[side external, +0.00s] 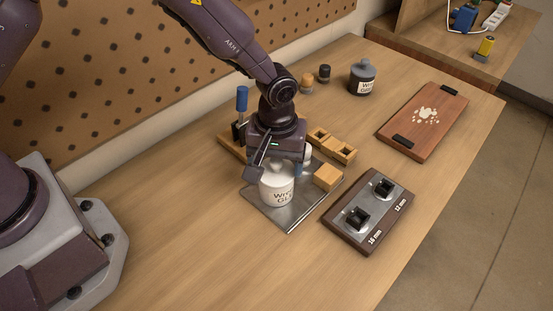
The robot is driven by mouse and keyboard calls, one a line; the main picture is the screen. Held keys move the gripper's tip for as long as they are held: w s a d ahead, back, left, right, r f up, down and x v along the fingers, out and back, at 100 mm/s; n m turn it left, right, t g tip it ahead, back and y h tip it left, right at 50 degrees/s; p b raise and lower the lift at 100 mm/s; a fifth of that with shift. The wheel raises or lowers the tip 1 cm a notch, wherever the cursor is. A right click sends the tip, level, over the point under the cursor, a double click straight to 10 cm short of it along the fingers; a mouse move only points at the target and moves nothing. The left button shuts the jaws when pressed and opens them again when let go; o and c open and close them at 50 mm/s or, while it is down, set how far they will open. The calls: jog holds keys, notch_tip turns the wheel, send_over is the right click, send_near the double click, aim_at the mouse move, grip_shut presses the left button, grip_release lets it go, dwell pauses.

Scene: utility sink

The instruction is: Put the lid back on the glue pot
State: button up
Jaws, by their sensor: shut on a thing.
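The white glue pot (277,190) stands upright on a grey metal plate (290,219), its dark lettering facing the camera. My gripper (277,166) points down right over the pot, with one finger on each side of its top. It is shut on a pale piece that looks like the lid (278,168), at or just above the pot's mouth. The fingers and wrist partly cover it. I cannot tell whether the lid touches the rim or sits level.
Wooden blocks (328,177) stand close on the right, and a blue-handled tool (242,99) rises behind. A dark block with two black fittings (367,212) lies front right. A dark jar (362,77) and a wooden board (424,119) are farther back. The front left tabletop is clear.

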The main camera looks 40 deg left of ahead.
dwell(0.3)
jog(key=o, duration=0.9)
jog(key=shift+c, duration=0.2)
jog(key=shift+r, duration=3.55)
grip_shut()
jog(key=shift+f, duration=0.2)
